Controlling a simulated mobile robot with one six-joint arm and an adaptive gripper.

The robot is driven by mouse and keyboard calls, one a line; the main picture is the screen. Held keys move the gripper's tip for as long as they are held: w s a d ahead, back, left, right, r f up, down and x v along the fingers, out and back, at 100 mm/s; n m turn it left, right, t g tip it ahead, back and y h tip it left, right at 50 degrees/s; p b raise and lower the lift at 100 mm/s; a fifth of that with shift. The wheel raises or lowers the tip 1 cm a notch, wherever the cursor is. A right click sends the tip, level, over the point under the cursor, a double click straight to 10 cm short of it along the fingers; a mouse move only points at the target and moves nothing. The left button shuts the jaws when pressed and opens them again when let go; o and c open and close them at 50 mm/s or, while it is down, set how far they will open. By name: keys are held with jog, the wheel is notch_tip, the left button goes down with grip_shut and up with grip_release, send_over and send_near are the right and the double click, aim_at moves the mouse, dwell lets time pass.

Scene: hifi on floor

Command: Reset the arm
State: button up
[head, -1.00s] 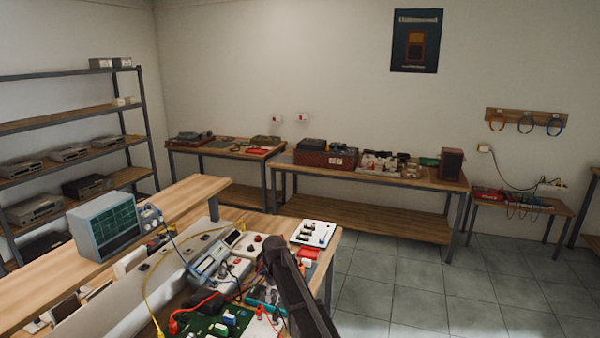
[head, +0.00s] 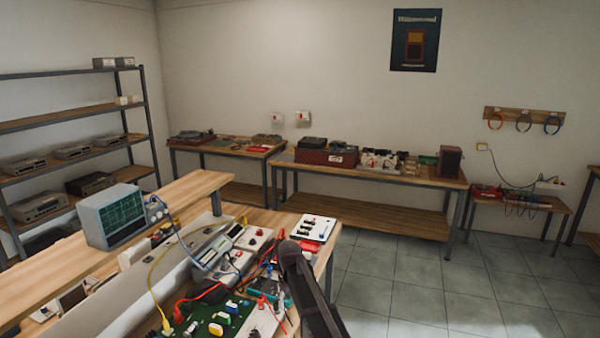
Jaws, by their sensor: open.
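My dark arm (head: 308,290) rises from the bottom edge of the head view, right of centre. It leans up and left, and its rounded upper end lies in front of the right side of the cluttered workbench. Only this length of the arm shows. I cannot make out my gripper or its fingers in this view, nor anything held.
The workbench holds a green circuit board (head: 207,322), meters, cables and a white component board (head: 312,229). An oscilloscope (head: 110,217) stands on its raised shelf (head: 190,190). A long bench (head: 400,178) lines the back wall. Tiled floor (head: 400,285) is clear at right.

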jog(key=s+d+f+m+b, duration=0.2)
jog(key=s+d+f+m, duration=0.1)
jog(key=s+d, duration=0.7)
jog(key=s+d+f+m+b, duration=0.3)
jog(key=s+d, duration=0.7)
jog(key=s, duration=0.2)
jog(key=shift+s+b, duration=0.35)
jog(key=shift+s, duration=0.05)
